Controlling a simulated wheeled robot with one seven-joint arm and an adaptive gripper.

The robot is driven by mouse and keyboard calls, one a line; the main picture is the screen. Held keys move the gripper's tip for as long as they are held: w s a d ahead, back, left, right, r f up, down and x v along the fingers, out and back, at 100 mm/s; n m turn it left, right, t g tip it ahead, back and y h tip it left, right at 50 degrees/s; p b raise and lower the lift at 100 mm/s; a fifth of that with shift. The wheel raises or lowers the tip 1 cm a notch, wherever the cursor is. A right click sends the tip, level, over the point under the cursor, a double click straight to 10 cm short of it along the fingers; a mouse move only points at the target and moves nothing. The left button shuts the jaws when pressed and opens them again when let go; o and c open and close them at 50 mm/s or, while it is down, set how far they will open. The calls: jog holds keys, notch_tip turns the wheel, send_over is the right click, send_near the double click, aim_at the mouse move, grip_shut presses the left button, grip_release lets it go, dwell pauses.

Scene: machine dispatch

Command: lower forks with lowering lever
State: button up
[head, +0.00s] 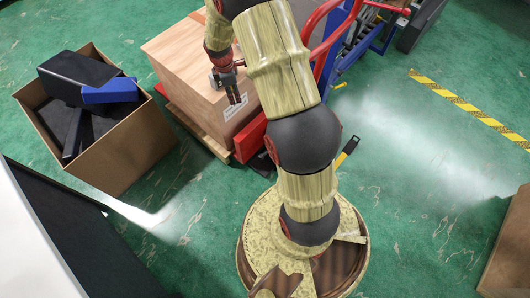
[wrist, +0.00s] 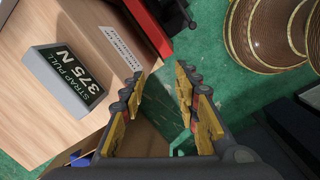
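My gripper (head: 235,95) is beside the near side of a large wooden crate (head: 180,65) in the head view. In the wrist view its yellow-padded fingers (wrist: 160,75) stand apart with nothing between them. The crate rests on a wooden pallet (head: 190,133) beside a red metal part (head: 250,137), seemingly of a lift truck. That red part also shows at the top of the wrist view (wrist: 148,22). A yellow-tipped black lever (head: 347,151) sticks out right of my arm; I cannot tell if it is the lowering lever. The forks are not clearly visible.
A cardboard box (head: 152,145) with black and blue items stands at left. A grey block marked "STRAP PULL 375 N" (wrist: 65,85) is on the crate. Red tube handles (head: 335,35) rise behind my arm. Green floor at right is clear up to a yellow-black strip (head: 465,105).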

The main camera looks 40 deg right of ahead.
jog(key=s+d+f+n+g+b, duration=0.1)
jog(key=s+d+f+n, duration=0.1)
jog(key=f, duration=1.2)
jog(key=s+d+f+n+b, duration=0.1)
jog(key=s+f, duration=0.4)
jog(key=f, duration=1)
jog(key=s+d+f+n+g+y+b, duration=0.1)
jog(key=s+d+f+n+b, duration=0.1)
jog(key=f, duration=1.2)
jog(key=shift+s+d+f+n+g, duration=0.15)
jog(key=shift+s+d+n, duration=0.15)
jog(key=shift+s+n, duration=0.3)
jog(key=shift+s+d+f+n+g, duration=0.15)
jog(key=shift+s+d+n, duration=0.1)
jog(key=shift+s+n, duration=0.3)
jog(key=shift+r, duration=0.1)
jog(key=c, duration=0.3)
grip_shut()
